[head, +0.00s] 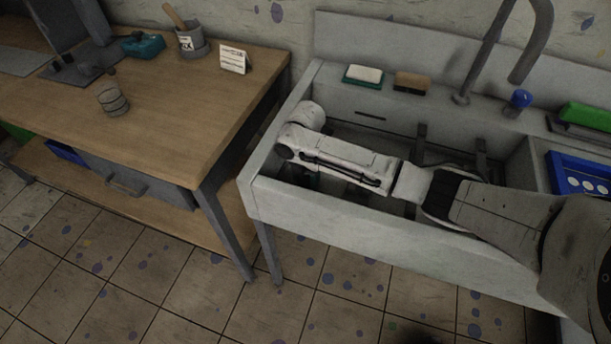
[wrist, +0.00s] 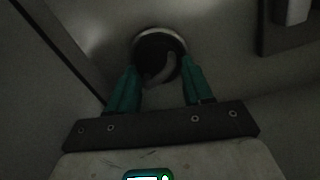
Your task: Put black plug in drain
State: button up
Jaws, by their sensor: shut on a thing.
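My gripper (wrist: 162,88) shows in the wrist view with its two green fingers apart, shut on the black plug (wrist: 152,52). The plug is a dark round piece with a greyish curved part on it. A pale metal ring, the rim of the drain (wrist: 175,37), shows around the plug's far edge on the sink floor. The plug appears at or over the drain; I cannot tell how deep it sits.
The sink walls stand close around my arm. A tall faucet (head: 481,50), a soap dish (head: 362,76), a brown sponge (head: 411,83) and a blue-capped item (head: 518,101) are on the back ledge. A blue tray (head: 582,177) is at right. A wooden table (head: 175,110) stands at left.

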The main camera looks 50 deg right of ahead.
aim_at(305, 181)
jog(key=shift+f, duration=0.1)
jog(key=o, duration=1)
jog(key=shift+o, duration=0.2)
notch_tip(305, 181, up, 12)
